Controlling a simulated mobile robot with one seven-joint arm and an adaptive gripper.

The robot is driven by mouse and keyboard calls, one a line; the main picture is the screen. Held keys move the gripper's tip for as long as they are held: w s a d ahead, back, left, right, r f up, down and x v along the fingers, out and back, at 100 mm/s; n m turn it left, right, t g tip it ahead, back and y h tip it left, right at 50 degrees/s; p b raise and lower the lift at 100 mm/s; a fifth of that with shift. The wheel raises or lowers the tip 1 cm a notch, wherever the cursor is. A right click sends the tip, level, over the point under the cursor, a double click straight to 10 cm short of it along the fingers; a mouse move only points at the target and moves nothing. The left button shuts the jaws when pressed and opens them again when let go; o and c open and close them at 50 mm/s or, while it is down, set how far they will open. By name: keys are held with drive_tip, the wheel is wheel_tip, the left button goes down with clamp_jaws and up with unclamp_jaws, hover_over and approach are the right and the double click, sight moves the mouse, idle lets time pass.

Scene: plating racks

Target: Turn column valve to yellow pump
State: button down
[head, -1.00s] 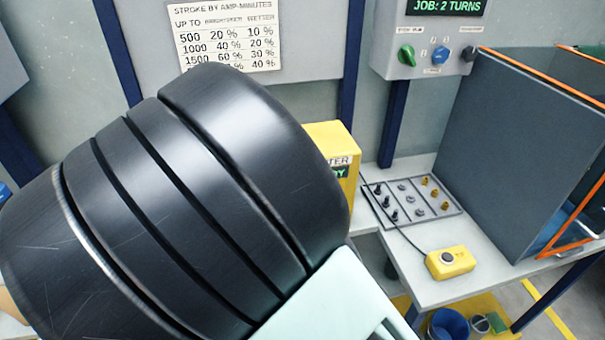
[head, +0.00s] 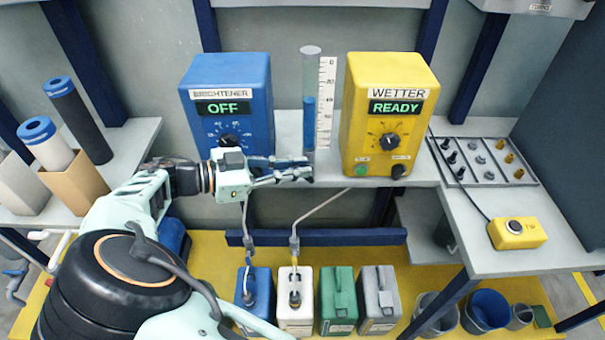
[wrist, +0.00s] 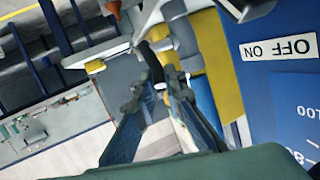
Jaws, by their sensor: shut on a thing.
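The measuring column (head: 310,70) is a clear tube with blue liquid, standing between the blue brightener pump (head: 228,90) and the yellow wetter pump (head: 390,105). My gripper (head: 302,172) reaches in from the left, low in front of the blue pump, with its fingertips at the column's foot. It is shut on the column valve there; the fingers mostly hide the valve, so I cannot tell which way it points. In the wrist view the fingertips (wrist: 160,85) close in around a dark curved part (wrist: 152,60). The blue pump reads OFF, the yellow one READY.
Below stand blue, white, green and grey jugs (head: 339,305), with thin hoses rising from the blue and white ones. A fastener tray (head: 483,162) and a yellow button box (head: 516,233) are on the right bench. Tubes (head: 75,115) stand at left.

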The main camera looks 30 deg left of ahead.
drive_tip(key=t+h+b, duration=0.1)
drive_tip(key=a+f+n+t+h+b, duration=0.1)
drive_tip(key=b, duration=0.1)
drive_tip(key=t+b, duration=0.1)
drive_tip(key=b, duration=0.1)
drive_tip(key=shift+s+a+f+n+h, duration=0.15)
drive_tip(key=shift+s+f+n+h, duration=0.15)
drive_tip(key=shift+h, duration=0.1)
drive_tip(key=shift+t, duration=0.3)
drive_tip(key=shift+r, duration=0.1)
drive_tip(key=c, duration=2)
unclamp_jaws()
drive_tip(key=v, duration=1.2)
